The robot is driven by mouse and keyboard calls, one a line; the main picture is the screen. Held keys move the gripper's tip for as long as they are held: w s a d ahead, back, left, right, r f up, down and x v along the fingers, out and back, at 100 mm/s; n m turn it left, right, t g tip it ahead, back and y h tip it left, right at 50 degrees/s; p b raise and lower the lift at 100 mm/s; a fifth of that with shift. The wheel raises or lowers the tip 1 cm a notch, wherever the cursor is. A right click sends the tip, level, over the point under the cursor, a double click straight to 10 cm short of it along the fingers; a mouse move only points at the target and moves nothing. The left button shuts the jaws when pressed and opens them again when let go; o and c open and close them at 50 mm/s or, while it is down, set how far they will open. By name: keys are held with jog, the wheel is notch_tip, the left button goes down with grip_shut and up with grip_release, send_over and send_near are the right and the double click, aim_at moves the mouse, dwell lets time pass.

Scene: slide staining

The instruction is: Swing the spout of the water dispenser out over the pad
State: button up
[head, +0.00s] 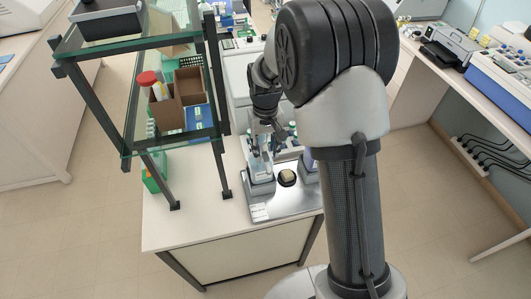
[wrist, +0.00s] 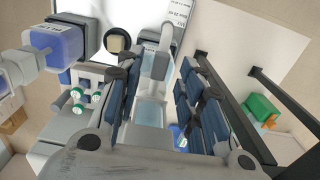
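The water dispenser (head: 260,168) is a clear, pale blue bottle on a grey base, standing on the left of a metal tray (head: 290,206). It shows between my fingers in the wrist view (wrist: 153,108). My gripper (head: 262,135) points down above the dispenser. Its fingers (wrist: 160,85) are apart, one on each side of the bottle in the picture; contact cannot be told.
A purple-blue bottle (wrist: 58,46) stands on the pad's other side. Green-capped vials (wrist: 88,95) are close behind the dispenser. A glass-shelved rack (head: 215,100) with dark posts stands to the left, holding a cardboard box (head: 180,98). The tray's front is clear.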

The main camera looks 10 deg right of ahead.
jog(key=shift+f, duration=1.2)
jog(key=shift+c, duration=0.4)
grip_shut()
